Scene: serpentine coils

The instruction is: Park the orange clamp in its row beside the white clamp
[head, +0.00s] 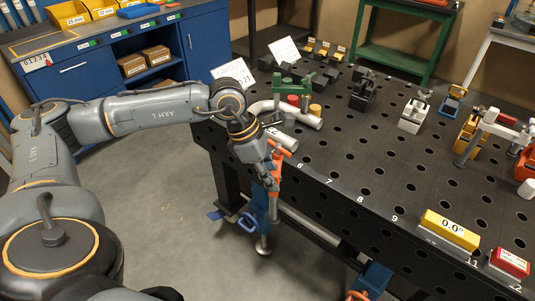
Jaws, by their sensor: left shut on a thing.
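My left gripper (268,176) is shut on the orange clamp (281,144), just off the near left edge of the dark table. The clamp hangs roughly upright; the fingers hide part of it, and its lower end is hard to tell from the blue table leg behind. A white clamp (411,116) stands on the table toward the back right, well apart from the gripper. A blue clamp (453,101) stands to its right, and a yellow clamp (467,135) in front of that. My right gripper is not in view.
The perforated table (345,180) has free room in its middle. Bent pale tubing (285,112) lies close to my left gripper, with red and amber cylinders. A yellow block marked 0.0° (450,230) and a red block (509,262) sit at the front right.

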